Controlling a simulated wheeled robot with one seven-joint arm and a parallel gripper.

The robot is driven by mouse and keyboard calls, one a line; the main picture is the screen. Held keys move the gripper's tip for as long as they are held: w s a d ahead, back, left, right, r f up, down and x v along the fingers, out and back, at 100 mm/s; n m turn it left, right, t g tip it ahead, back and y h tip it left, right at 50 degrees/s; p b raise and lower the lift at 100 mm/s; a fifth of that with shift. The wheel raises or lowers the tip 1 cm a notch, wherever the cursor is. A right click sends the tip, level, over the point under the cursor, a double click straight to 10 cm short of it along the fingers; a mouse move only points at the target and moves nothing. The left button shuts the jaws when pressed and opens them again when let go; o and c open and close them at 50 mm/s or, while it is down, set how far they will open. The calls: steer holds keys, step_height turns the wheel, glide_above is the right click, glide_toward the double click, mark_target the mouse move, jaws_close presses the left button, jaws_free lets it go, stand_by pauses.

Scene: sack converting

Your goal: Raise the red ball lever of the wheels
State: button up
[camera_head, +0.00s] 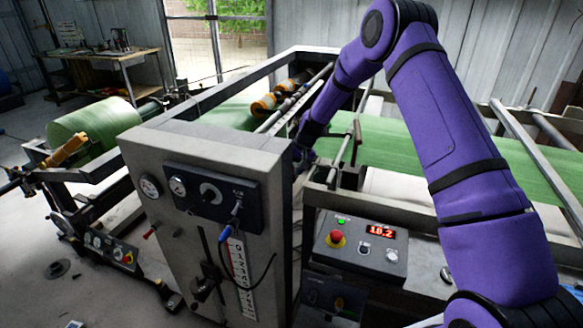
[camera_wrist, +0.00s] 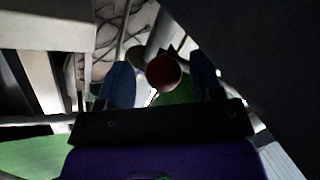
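The red ball (camera_wrist: 163,73) of the lever is dark red and shows in the middle of the wrist view. A grey rod or bracket shows just behind it. My gripper (camera_wrist: 161,66) is open, with one blue finger on either side of the ball. A gap shows between the ball and each finger, so I see no grip on it. In the head view my purple arm reaches over the machine, and its end goes down behind the grey control cabinet (camera_head: 205,280). There the fingers and the ball are hidden. The wheels cannot be made out clearly.
Frame rails and rollers (camera_head: 280,98) stand close around my arm's end. Green sheet (camera_head: 390,145) runs through the machine on the right. A control box (camera_head: 360,245) with a red button and a display reading 10.2 stands in front. A green roll (camera_head: 95,128) lies left.

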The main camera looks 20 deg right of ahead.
steer(key=v, duration=1)
steer(key=shift+d+r, duration=0.15)
steer(key=shift+r, duration=0.2)
steer(key=s+r+t+h, duration=0.2)
steer(key=s+r, duration=1.8)
steer(key=r, duration=0.4)
steer(key=s+d+r+h, duration=0.1)
steer(key=s+d, duration=0.1)
steer(key=s, duration=1.2)
steer(key=s+d+r+t+h, duration=0.1)
steer(key=s+d, duration=0.1)
steer(key=s, duration=1.2)
steer(key=shift+r+t, duration=0.3)
steer(key=shift+r, duration=0.05)
